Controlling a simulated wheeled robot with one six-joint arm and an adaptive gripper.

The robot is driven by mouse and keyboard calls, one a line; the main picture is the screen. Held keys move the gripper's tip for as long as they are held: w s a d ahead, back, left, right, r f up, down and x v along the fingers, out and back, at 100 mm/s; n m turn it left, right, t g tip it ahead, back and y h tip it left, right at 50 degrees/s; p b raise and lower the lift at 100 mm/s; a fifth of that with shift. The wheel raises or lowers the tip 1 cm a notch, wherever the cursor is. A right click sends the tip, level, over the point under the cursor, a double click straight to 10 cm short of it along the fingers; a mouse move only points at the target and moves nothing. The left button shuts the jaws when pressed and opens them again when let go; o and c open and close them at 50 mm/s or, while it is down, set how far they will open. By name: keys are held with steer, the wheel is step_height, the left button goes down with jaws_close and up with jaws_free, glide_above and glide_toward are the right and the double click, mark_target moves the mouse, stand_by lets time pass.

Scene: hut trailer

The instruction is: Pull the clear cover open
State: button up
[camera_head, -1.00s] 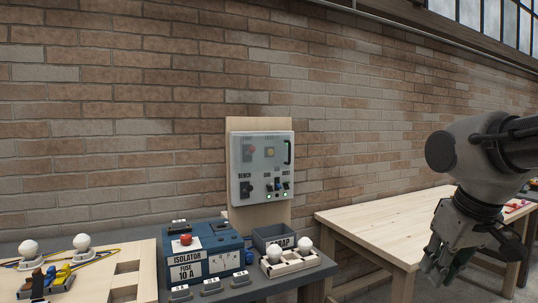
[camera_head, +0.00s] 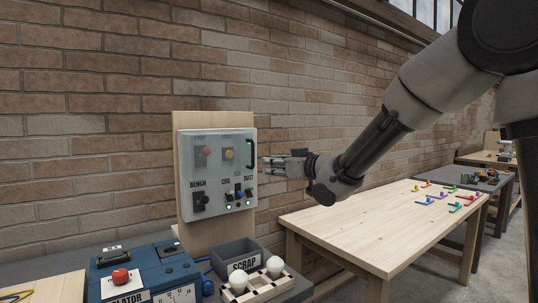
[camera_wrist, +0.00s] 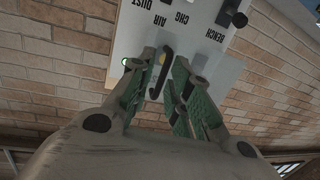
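The clear cover (camera_head: 216,174) lies closed over a grey switch panel on a wooden backboard (camera_head: 204,238). A dark upright handle (camera_head: 250,155) is at the cover's upper right. My gripper (camera_head: 266,163) reaches in from the right, level with the handle, with a small gap in this view. In the wrist view my gripper (camera_wrist: 166,60) is open, with a green-padded finger on each side of the dark handle (camera_wrist: 161,75). I cannot tell whether either finger touches it. Behind the cover are a red button, a yellow button, black switches and green lights.
A blue isolator box (camera_head: 150,272) with a red button, a grey scrap bin (camera_head: 232,254) and a wooden rack (camera_head: 254,287) with white bulbs stand below the panel. A wooden table (camera_head: 360,232) with coloured pieces is at the right. Brick wall backs the panel.

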mark_target(253, 163)
steer(key=shift+t+y, duration=0.3)
steer(key=shift+y, duration=0.4)
steer(key=w+a, duration=0.1)
steer(key=a, duration=0.1)
steer(key=w+a+r, duration=0.1)
steer(key=w+a, duration=0.1)
steer(key=w+a+r, duration=0.1)
steer(key=a, duration=0.1)
steer(key=shift+w+a+r, duration=0.15)
steer(key=shift+w+r, duration=0.05)
steer(key=shift+w, duration=0.2)
steer(key=shift+c, duration=0.2)
jaws_close()
